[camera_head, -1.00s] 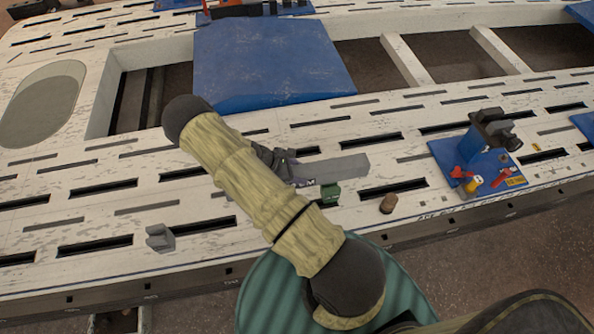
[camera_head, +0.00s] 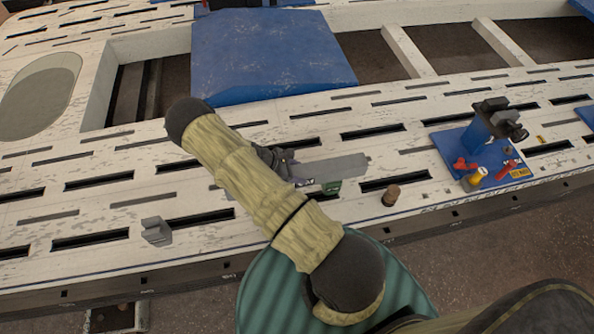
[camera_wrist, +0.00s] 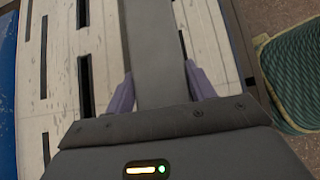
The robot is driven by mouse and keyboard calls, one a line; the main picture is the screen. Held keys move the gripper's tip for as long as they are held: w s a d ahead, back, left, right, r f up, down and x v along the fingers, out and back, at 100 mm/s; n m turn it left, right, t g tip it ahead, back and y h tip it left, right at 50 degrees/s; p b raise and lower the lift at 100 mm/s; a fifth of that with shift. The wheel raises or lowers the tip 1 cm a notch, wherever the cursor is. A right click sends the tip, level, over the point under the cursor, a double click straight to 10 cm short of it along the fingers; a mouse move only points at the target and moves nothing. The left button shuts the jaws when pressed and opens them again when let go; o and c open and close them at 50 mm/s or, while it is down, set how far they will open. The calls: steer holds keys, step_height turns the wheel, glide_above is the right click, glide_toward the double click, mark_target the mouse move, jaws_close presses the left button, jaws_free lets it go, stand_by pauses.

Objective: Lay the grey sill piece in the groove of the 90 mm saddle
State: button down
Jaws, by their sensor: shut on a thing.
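The grey sill piece (camera_head: 338,167) is a long flat bar, reaching out to the right from my gripper (camera_head: 284,164), which my arm partly hides. In the wrist view the sill piece (camera_wrist: 155,55) runs between the two purple fingers of my gripper (camera_wrist: 160,88), which are shut on it. A small green block (camera_head: 331,187) shows just below the bar's front edge; I cannot tell whether they touch. A small grey notched block (camera_head: 156,231) stands on the bench at the left. No size mark is readable, so I cannot tell which block is the 90 mm saddle.
The white slotted bench (camera_head: 230,235) has free room around the grey block. A brown cork-like piece (camera_head: 390,195) stands right of the green block. A blue fixture plate (camera_head: 450,145) with a clamp and red handles is farther right. A blue panel (camera_head: 270,60) lies behind.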

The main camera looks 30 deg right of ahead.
steer(key=shift+d+r, duration=0.1)
steer(key=c, duration=0.6)
jaws_free()
steer(key=shift+o, duration=0.8)
steer(key=shift+f, duration=0.2)
steer(key=v, duration=1.7)
steer(key=shift+a+r+p, duration=0.2)
steer(key=shift+a+p, duration=0.15)
steer(key=shift+p, duration=0.05)
steer(key=shift+w, duration=0.1)
